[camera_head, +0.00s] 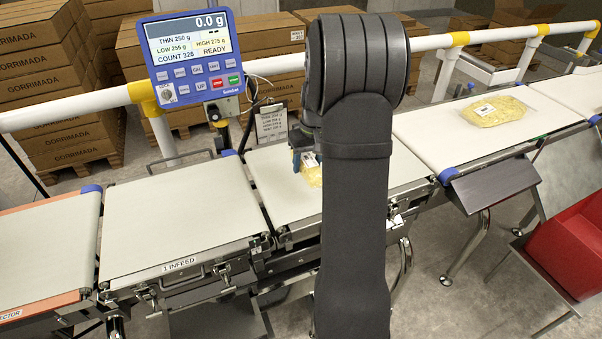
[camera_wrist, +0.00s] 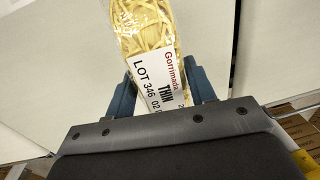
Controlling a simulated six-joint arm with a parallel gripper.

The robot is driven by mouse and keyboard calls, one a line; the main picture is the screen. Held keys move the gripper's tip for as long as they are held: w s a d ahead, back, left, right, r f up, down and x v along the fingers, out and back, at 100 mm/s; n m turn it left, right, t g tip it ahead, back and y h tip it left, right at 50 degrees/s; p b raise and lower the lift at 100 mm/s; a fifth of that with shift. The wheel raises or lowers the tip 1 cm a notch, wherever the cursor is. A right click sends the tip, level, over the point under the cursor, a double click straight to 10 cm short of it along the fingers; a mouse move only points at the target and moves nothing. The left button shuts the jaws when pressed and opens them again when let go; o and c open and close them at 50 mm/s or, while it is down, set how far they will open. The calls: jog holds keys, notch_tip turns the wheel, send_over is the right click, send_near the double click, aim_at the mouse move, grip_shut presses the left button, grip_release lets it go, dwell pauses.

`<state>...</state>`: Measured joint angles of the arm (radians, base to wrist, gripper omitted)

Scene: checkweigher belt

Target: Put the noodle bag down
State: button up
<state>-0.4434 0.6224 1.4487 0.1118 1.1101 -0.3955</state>
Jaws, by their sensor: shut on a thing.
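The noodle bag (camera_wrist: 148,30) is a clear bag of pale yellow noodles with a white label reading "Gorrimada THIN LOT 346". My gripper (camera_wrist: 162,85) is shut on it, with a blue finger on either side near the label. In the head view the bag (camera_head: 313,175) shows only as a small yellow part beside my arm, over the middle belt section (camera_head: 270,195). My arm hides the rest of it and most of my gripper. I cannot tell whether the bag touches the belt.
The infeed belt (camera_head: 180,225) is bare. Another noodle bag (camera_head: 494,111) lies on the right belt (camera_head: 425,130). A blue display (camera_head: 195,58) reading 0.0 g stands behind on a white rail (camera_head: 270,66). A red bin (camera_head: 570,250) is at the lower right.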

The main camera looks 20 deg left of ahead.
aim_at(298, 183)
jog(key=a+f, duration=0.1)
jog(key=a, duration=0.2)
jog(key=shift+f, duration=2.4)
jog(key=shift+f, duration=0.1)
jog(key=o, duration=1.1)
jog(key=shift+o, duration=0.2)
jog(key=r, duration=0.8)
jog(key=w+d+r, duration=0.1)
jog(key=r, duration=0.3)
jog(key=shift+r, duration=0.1)
